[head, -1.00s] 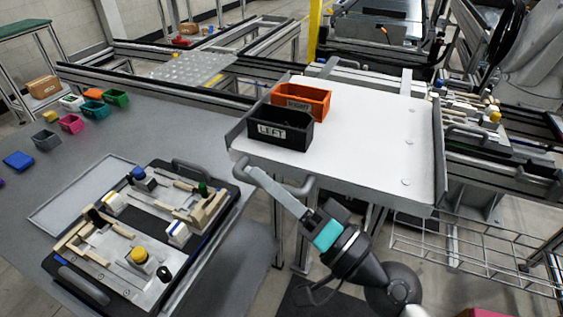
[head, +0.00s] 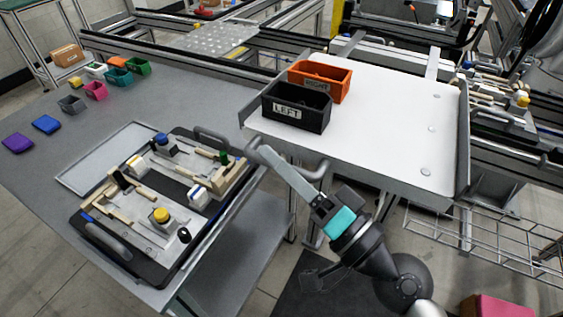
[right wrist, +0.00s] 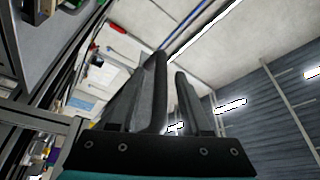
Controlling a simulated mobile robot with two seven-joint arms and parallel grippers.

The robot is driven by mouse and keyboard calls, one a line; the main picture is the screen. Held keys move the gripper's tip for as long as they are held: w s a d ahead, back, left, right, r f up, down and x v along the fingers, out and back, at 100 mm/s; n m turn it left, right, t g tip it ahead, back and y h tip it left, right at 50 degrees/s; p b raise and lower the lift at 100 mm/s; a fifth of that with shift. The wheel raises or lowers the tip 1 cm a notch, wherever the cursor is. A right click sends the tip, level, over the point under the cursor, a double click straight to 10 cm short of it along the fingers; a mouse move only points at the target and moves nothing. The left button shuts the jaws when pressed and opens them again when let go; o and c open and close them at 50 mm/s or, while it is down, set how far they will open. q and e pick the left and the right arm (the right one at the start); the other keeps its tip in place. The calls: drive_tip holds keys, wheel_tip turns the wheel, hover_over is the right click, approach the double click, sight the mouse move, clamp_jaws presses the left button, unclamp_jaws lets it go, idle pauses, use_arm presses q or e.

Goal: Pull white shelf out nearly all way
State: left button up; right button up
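The white shelf (head: 395,120) stands out from the fixture rails toward me, in the middle right of the head view. A black bin labelled LEFT (head: 297,112) and an orange bin (head: 320,77) stand near its left end. A grey curved handle (head: 319,170) sticks out below its front edge. My left gripper is out of view.
A grey table (head: 190,100) at the left bears a black-edged pallet (head: 100,250) with blocks, and several small coloured bins. A wire basket (head: 490,235) hangs below right of the shelf. A pink box (head: 497,308) is on the floor. Open floor lies in front.

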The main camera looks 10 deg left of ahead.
idle(0.4)
use_arm(q)
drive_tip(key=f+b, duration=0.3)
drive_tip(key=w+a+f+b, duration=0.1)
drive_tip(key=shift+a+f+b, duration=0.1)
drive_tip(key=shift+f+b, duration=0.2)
drive_tip(key=shift+b, duration=0.05)
use_arm(e)
drive_tip(key=v, duration=1.5)
drive_tip(key=shift+s, duration=0.15)
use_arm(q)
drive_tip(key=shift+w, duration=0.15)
use_arm(e)
drive_tip(key=shift+d, duration=0.1)
